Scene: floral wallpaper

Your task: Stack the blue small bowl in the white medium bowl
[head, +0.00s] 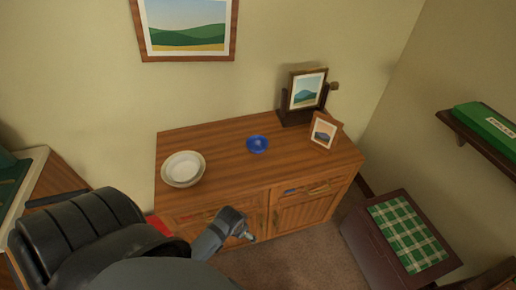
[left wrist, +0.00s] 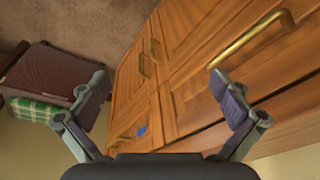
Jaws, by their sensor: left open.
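The blue small bowl (head: 257,144) sits upright on the top of the wooden cabinet, near its middle. The white medium bowl (head: 182,167) stands to its left on the same top, apart from it, with a beige rim showing around it. My left gripper (head: 240,228) is low in front of the cabinet front, below and apart from both bowls. In the left wrist view my left gripper (left wrist: 165,90) is open with nothing between its fingers, facing the cabinet front. My right gripper is not in view.
The wooden cabinet (head: 220,146) has brass handles (left wrist: 250,38) on its front. A mirror-like framed picture (head: 306,90) and a small frame (head: 323,131) stand at the cabinet's right. A dark chest (head: 378,243) with a green checked cloth (head: 410,232) is at right.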

